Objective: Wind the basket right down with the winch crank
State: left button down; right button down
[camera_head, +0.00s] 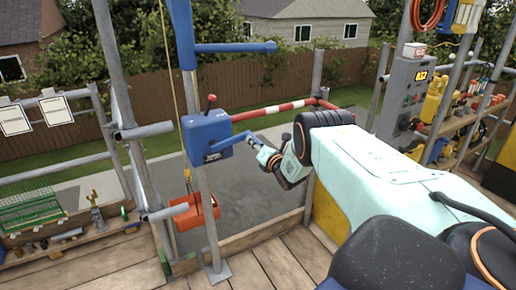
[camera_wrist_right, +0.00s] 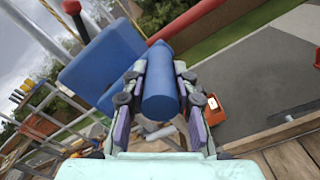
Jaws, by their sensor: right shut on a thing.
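The blue winch box (camera_head: 205,136) sits on a grey post; it also shows in the right wrist view (camera_wrist_right: 100,65). Its blue crank arm (camera_head: 232,141) reaches out to the right. My right gripper (camera_head: 262,154) is at the crank's end. In the right wrist view the gripper's fingers (camera_wrist_right: 160,100) are shut on both sides of the blue crank handle (camera_wrist_right: 160,82). The orange basket (camera_head: 194,212) hangs on a yellow rope left of and below the winch, partly behind the post. It also shows in the wrist view (camera_wrist_right: 214,111). My left gripper is out of view.
A red-knobbed lever (camera_head: 211,102) stands on top of the winch. A red and white barrier bar (camera_head: 270,111) runs behind the crank. Wooden planks (camera_head: 285,258) and a low edge board lie below.

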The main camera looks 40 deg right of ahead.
jog(key=shift+w+d+r, duration=0.1)
jog(key=shift+d+r, duration=0.1)
jog(key=shift+r, duration=0.7)
jog(key=c, duration=1.4)
grip_release()
jog(key=o, duration=0.3)
jog(key=shift+a+f, duration=0.15)
jog(key=shift+f, duration=0.2)
jog(key=shift+o, duration=0.2)
jog(key=shift+s+a, duration=0.1)
jog(key=shift+s, duration=0.1)
jog(key=v, duration=1.1)
jog(key=shift+s, duration=0.4)
jog(key=shift+w+a, duration=0.1)
jog(key=shift+a, duration=0.05)
